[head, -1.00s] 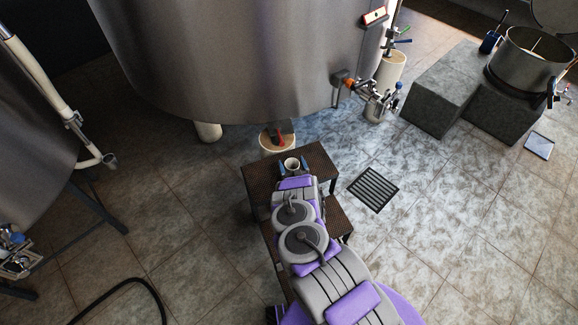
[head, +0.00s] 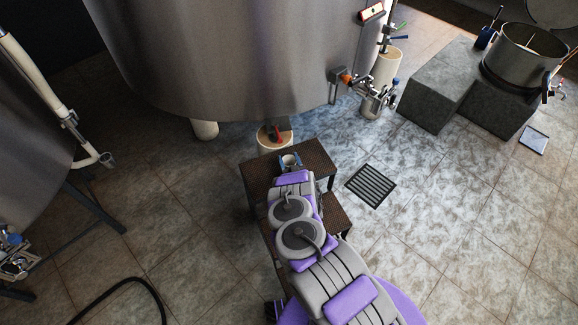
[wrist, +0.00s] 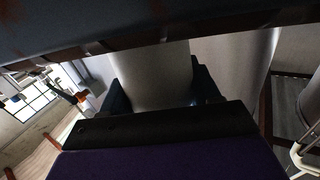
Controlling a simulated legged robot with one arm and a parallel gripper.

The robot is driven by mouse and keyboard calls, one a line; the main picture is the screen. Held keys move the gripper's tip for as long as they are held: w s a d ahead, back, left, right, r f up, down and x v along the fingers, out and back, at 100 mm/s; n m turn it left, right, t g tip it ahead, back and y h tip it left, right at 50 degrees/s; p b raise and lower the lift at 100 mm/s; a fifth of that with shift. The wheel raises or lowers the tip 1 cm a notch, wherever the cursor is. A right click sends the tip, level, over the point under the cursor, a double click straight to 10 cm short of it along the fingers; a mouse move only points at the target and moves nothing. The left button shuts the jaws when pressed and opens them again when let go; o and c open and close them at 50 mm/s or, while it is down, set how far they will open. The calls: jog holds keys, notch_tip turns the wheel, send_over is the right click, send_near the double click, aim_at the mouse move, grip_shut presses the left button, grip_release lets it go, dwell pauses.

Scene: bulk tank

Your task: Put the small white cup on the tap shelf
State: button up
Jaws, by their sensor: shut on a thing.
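The small white cup (head: 289,161) is between the fingers of my gripper (head: 290,164), over the top of a brown step stool in the head view. In the wrist view the cup (wrist: 152,75) fills the middle as a pale surface, with the dark fingers (wrist: 162,97) on both sides of it. My gripper is shut on the cup. Whether the cup touches the stool top cannot be told. I cannot single out the tap shelf with certainty. A tap fitting (head: 375,95) sticks out low on the right side of the big steel tank (head: 230,60).
The step stool (head: 320,158) stands under my arm, before the tank. A white bucket (head: 273,143) with something red stands behind it. A floor drain (head: 370,186) lies right of it. Grey blocks (head: 436,95) and a steel pot (head: 522,55) are at the right. A hose (head: 125,283) lies lower left.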

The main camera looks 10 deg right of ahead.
jog(key=shift+d, duration=0.25)
jog(key=shift+d+r, duration=0.1)
jog(key=shift+r, duration=0.25)
jog(key=s+r+p, duration=0.3)
jog(key=s+r, duration=0.1)
jog(key=s, duration=1.2)
jog(key=shift+a, duration=0.2)
jog(key=shift+r, duration=0.1)
jog(key=shift+w, duration=0.1)
